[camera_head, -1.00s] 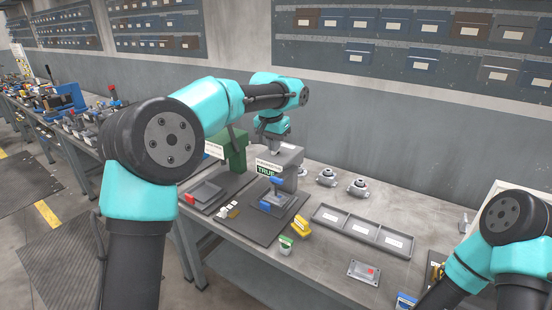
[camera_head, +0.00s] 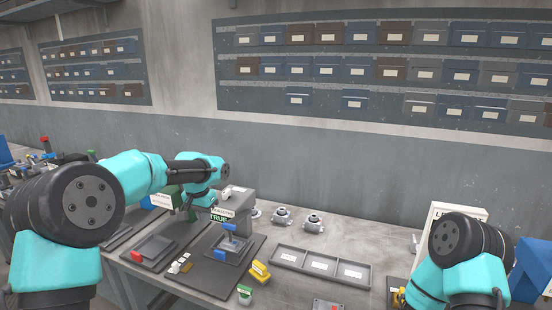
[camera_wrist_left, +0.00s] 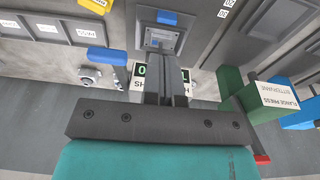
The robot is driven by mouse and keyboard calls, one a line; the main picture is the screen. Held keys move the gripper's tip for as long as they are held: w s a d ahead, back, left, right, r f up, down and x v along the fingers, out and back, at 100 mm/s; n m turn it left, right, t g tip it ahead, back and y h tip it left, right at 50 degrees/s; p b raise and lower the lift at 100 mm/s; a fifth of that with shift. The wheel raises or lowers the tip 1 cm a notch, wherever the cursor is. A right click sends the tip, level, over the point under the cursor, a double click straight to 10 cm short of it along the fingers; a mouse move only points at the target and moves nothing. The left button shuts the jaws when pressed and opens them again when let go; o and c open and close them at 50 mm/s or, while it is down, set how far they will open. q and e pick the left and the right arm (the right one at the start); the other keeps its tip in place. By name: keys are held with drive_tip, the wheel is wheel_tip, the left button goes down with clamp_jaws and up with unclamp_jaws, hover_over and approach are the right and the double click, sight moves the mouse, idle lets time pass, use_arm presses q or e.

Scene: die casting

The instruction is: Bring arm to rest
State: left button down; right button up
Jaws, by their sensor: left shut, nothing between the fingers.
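My left arm comes in from the left in the head view and reaches over the bench, its wrist pointing down behind and left of the grey press (camera_head: 238,205). Its gripper (camera_head: 194,212) is small and partly hidden there. In the left wrist view, the left gripper's dark fingers (camera_wrist_left: 165,75) are together, with nothing between them, and the bench and machines lie beyond them. My right arm is folded at the lower right of the head view; its gripper is out of the frame.
The green press (camera_head: 168,197) stands beside the grey one. A three-part tray (camera_head: 305,262), a yellow block (camera_head: 260,271), a green-topped cup (camera_head: 245,294) and round metal parts (camera_head: 313,222) are on the bench. A white box (camera_head: 455,212) stands at the right.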

use_arm(q)
drive_tip(key=s+a+f+h, duration=0.15)
drive_tip(key=s+f, duration=0.35)
drive_tip(key=f, duration=0.7)
drive_tip(key=s+a+f, duration=0.3)
drive_tip(key=s+f, duration=0.1)
drive_tip(key=f, duration=0.7)
drive_tip(key=s+d+f+n, duration=0.2)
drive_tip(key=s+f, duration=0.3)
drive_tip(key=s, duration=0.3)
drive_tip(key=s+d+f+n+h, duration=0.1)
drive_tip(key=s+d+f+n, duration=0.1)
drive_tip(key=s+f, duration=0.4)
drive_tip(key=s+d+f+n, duration=0.1)
drive_tip(key=s+f, duration=0.5)
drive_tip(key=s, duration=0.6)
drive_tip(key=shift+d+n+h, duration=0.35)
drive_tip(key=shift+d+n, duration=0.05)
drive_tip(key=shift+d, duration=0.1)
